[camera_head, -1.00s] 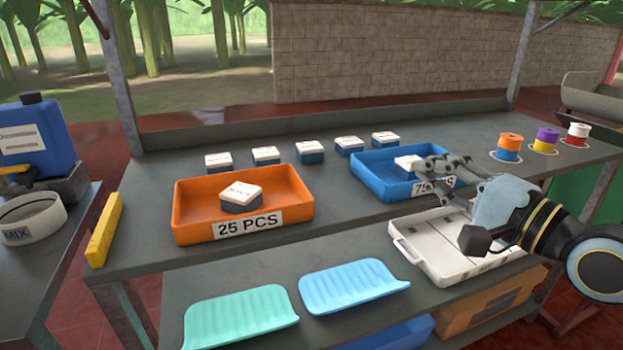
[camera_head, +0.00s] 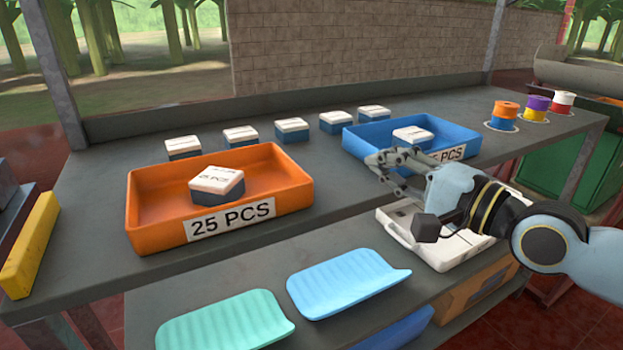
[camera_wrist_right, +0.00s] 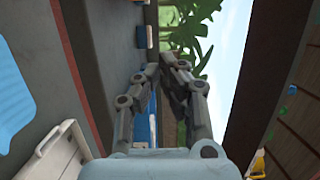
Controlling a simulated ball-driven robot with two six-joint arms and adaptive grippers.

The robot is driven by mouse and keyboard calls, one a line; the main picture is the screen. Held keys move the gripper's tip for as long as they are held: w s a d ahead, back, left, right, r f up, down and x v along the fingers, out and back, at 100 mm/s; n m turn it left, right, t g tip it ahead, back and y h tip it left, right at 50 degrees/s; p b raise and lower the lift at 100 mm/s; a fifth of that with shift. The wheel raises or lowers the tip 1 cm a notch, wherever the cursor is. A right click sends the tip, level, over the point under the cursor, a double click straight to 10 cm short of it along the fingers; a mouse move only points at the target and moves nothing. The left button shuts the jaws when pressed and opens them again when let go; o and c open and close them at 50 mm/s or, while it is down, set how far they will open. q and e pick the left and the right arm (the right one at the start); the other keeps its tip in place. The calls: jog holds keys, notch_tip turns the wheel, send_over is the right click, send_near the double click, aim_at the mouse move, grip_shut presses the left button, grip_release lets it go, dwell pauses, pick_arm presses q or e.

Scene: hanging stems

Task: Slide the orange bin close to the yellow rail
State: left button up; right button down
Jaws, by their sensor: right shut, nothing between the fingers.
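The orange bin (camera_head: 150,232) sits on the grey table, left of the middle, with a "25 PCS" label on its front and one white-and-blue box (camera_head: 217,184) inside. The yellow rail (camera_head: 30,245) lies along the table's left edge, with a strip of bare table between it and the bin. My right gripper (camera_head: 376,160) is in front of the blue bin, to the right of the orange bin and apart from it. It is shut and empty; its fingers also show in the right wrist view (camera_wrist_right: 165,70). My left gripper is not in view.
A blue bin (camera_head: 361,151) with one box stands right of the orange bin. Several white-and-blue boxes (camera_head: 292,130) line the back. Colored spools (camera_head: 505,110) stand at the far right. A lower shelf holds a teal tray (camera_head: 228,322), a light-blue tray (camera_head: 347,283) and a white case (camera_head: 455,250).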

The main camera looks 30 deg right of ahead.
aim_at(320, 182)
jog(key=w+a+f+b, duration=0.1)
jog(key=w+b, duration=0.1)
jog(key=w, duration=0.1)
jog(key=w+f+b, duration=0.1)
jog(key=w+b, duration=0.1)
jog(key=w, duration=0.1)
jog(key=w+a+f+b, duration=0.1)
jog(key=w+b, duration=0.1)
jog(key=w, duration=0.1)
jog(key=shift+w+a, duration=0.15)
jog(key=shift+a, duration=0.2)
jog(key=a, duration=0.3)
jog(key=shift+w+a+r, duration=0.1)
jog(key=shift+r, duration=0.1)
jog(key=shift+a+b, duration=0.3)
jog(key=shift+a, duration=0.15)
